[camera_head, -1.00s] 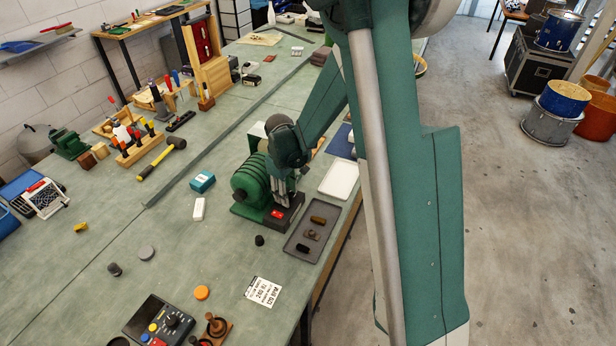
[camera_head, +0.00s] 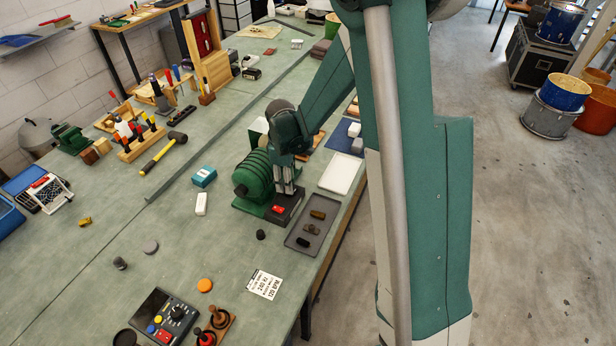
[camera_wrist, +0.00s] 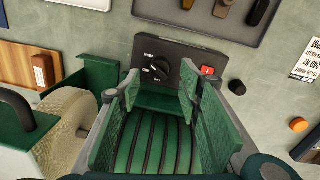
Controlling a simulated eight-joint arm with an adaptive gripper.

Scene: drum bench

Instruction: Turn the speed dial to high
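The speed dial (camera_wrist: 160,71) is a small black knob on the face of a black control box (camera_wrist: 180,54). Small white labels sit around it, too small to read for certain, and I cannot tell its exact setting. A red switch (camera_wrist: 207,71) is at the right end of the box; it also shows in the head view (camera_head: 278,209). My gripper (camera_wrist: 159,82) is open, its two fingertips apart on either side of the dial in the picture. Contact with the dial cannot be made out. In the head view my gripper (camera_head: 285,189) hangs over the box and hides the dial.
The box belongs to a green ribbed machine (camera_head: 252,178), close under my gripper. A grey tray (camera_head: 293,237) with small dark parts lies beside the box, and a white tray (camera_head: 341,174) behind it. A small black knob-like piece (camera_head: 261,234) stands in front.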

